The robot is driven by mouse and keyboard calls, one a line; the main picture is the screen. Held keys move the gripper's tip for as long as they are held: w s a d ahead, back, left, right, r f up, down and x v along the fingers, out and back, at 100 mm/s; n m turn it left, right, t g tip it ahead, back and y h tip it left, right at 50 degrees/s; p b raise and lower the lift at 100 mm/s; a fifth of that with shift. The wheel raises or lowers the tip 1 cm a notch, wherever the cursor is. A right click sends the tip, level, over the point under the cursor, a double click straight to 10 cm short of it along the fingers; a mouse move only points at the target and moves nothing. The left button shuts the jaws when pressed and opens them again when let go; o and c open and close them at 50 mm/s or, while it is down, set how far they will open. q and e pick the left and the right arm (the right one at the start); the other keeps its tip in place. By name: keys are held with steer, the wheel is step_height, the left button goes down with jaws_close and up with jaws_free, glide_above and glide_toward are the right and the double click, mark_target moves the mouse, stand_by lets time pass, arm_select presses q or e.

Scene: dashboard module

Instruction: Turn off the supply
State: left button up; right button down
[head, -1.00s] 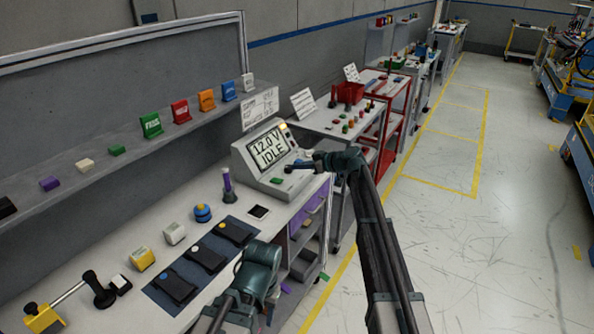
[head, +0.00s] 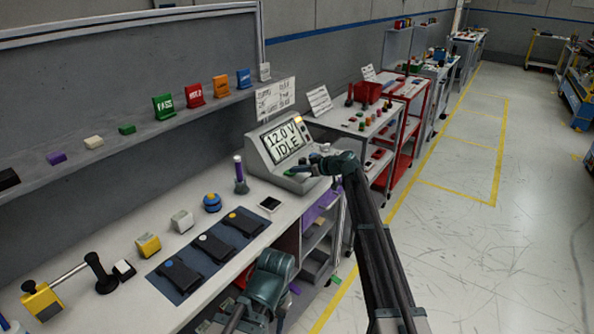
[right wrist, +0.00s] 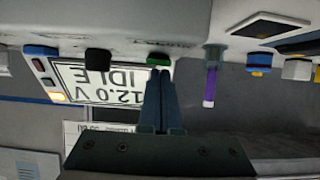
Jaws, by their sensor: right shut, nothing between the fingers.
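The supply (head: 265,152) is a light grey bench unit with a sloped front. Its screen (head: 285,142) reads "12.0 V IDLE", and an orange lamp (right wrist: 57,97) beside the screen is lit. In the right wrist view, which is upside down, a green button (right wrist: 158,59), a black knob (right wrist: 98,62) and a blue control (right wrist: 40,51) sit along its front. My right gripper (right wrist: 161,78) is shut and empty, its tips at the green button; contact cannot be told. It also shows in the head view (head: 292,172). My left arm shows low in the head view, without visible fingers.
A purple-topped tool (head: 240,175) stands on the bench left of the supply. A dark phone-like slab (head: 270,204) and a blue mat (head: 165,282) with black devices lie nearer. Coloured blocks line the shelf (head: 110,145) behind. A red cart (head: 412,130) stands beyond.

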steer(key=f+b, duration=0.1)
steer(key=b, duration=0.1)
steer(key=f+y+b, duration=0.1)
steer(key=b, duration=0.1)
steer(key=shift+s+d+t+b, duration=0.2)
steer(key=shift+t+b, duration=0.2)
steer(key=shift+r+p, duration=0.45)
steer(key=shift+p, duration=0.15)
steer(key=shift+w, duration=0.1)
steer(key=shift+r, duration=0.1)
steer(key=shift+r+p, duration=0.7)
steer(key=shift+p, duration=0.1)
